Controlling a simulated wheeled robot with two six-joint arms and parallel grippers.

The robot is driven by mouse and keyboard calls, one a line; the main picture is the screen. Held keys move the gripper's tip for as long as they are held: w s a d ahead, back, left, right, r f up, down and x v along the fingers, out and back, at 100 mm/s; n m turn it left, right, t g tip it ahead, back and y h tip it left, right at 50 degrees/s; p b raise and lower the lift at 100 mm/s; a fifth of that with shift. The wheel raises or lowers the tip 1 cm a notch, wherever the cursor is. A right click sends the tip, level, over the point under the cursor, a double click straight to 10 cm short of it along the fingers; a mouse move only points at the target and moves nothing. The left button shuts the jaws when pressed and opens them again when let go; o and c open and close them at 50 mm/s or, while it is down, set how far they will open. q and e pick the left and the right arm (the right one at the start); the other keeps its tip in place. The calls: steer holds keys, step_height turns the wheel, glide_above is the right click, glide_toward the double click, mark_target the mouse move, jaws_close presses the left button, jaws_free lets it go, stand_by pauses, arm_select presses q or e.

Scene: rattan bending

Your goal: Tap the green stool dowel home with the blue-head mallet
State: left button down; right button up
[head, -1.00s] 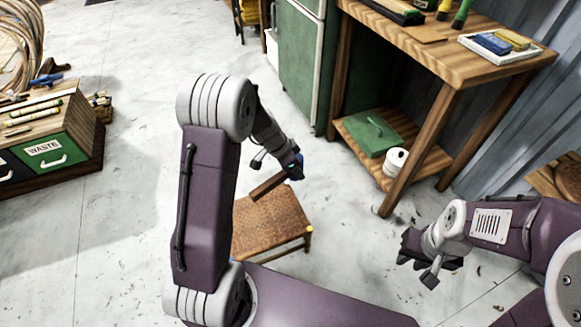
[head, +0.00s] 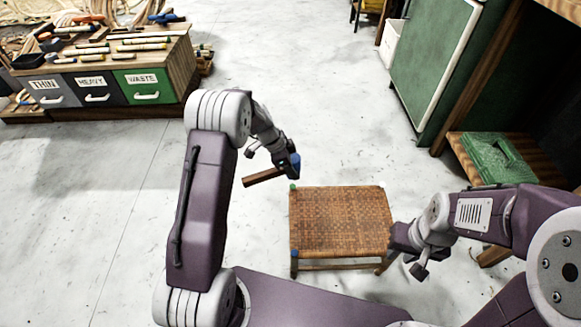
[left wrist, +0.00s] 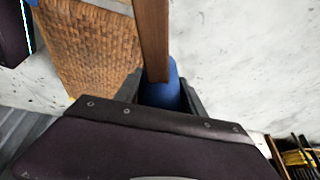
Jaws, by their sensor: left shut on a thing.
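The stool with a woven seat (head: 340,222) stands on the floor in the head view. A green dowel end (head: 293,187) shows at its far left corner, and a blue one (head: 294,254) at its near left corner. My left gripper (head: 290,167) is shut on the mallet by its blue head (head: 295,163), just above the green dowel in the picture; the height gap is unclear. The brown handle (head: 262,177) points left. The left wrist view shows the blue head (left wrist: 160,88) between the jaws. My right gripper (head: 402,238) overlaps the stool's right edge; its jaws are unclear.
A drawer cabinet (head: 165,62) with THIN, HEAVY and WASTE labels stands at the back left, with sticks and tools on top. A green cabinet (head: 440,60) and a low shelf with a green box (head: 495,155) stand at the right. The floor between is clear.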

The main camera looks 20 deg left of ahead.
mark_target(292, 186)
arm_select(q)
step_height(292, 186, down, 7)
steer(key=b, duration=0.5)
steer(key=shift+f+b, duration=0.15)
steer(key=shift+b, duration=0.25)
steer(key=shift+r+p, duration=1.2)
steer(key=shift+r, duration=0.65)
step_height(292, 186, down, 4)
steer(key=b, duration=0.4)
steer(key=shift+f, duration=0.25)
steer(key=shift+r, duration=0.35)
step_height(292, 186, up, 4)
steer(key=p, duration=0.2)
steer(key=shift+f+p, duration=0.15)
steer(key=shift+p, duration=0.15)
steer(key=shift+f, duration=0.1)
